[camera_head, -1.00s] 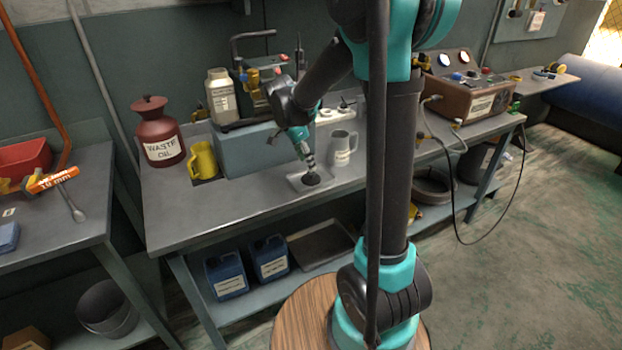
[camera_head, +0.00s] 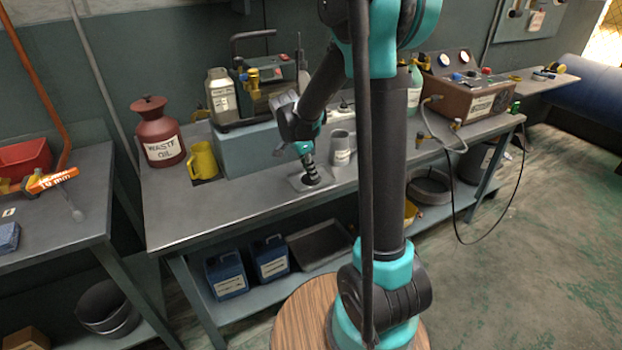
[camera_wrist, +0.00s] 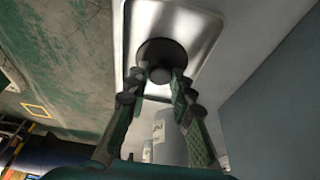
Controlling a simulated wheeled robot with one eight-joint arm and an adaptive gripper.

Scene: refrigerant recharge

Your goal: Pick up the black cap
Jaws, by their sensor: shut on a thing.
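The black cap (camera_wrist: 161,60) is round with a small raised knob and sits over a shiny metal tray (camera_wrist: 207,32) in the wrist view. My gripper (camera_wrist: 157,78) is shut on the cap's knob, one finger on each side. In the head view my gripper (camera_head: 311,176) points down at the tray (camera_head: 296,184) on the workbench. There the cap is mostly hidden by the fingers. I cannot tell whether the cap still touches the tray.
A grey metal jug (camera_head: 342,148) stands close behind and right of my gripper. A blue-grey box (camera_head: 245,152), a yellow jug (camera_head: 203,160) and a red waste oil can (camera_head: 160,140) stand to the left. The bench front (camera_head: 215,215) is clear.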

